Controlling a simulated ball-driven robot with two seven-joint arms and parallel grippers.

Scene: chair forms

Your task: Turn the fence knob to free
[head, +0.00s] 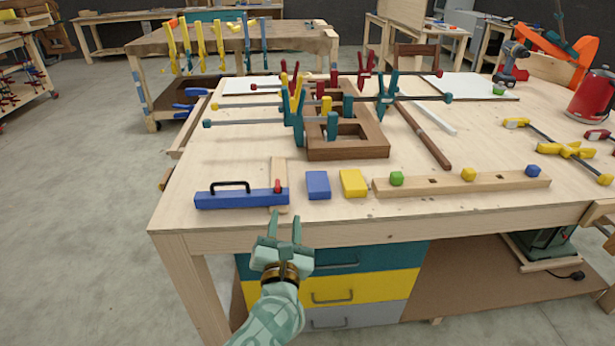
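The blue fence (235,202) lies along the front left edge of the workbench, with a black bar handle (231,186) on top. A small red knob (277,187) stands near its right end, in front of a light wooden strip (280,168). No markings for the knob's settings can be read. My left gripper (285,220) is in front of the bench edge, just below the knob in the picture. Its two fingers point up and away and stand apart with nothing between them. It appears clear of the fence and knob. My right gripper is not in view.
A blue block (318,185) and a yellow block (353,183) lie right of the fence. Beyond them is a wooden bar (440,184) with coloured knobs. A clamped wooden frame (350,150) stands behind. Drawers (345,289) sit below the bench top.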

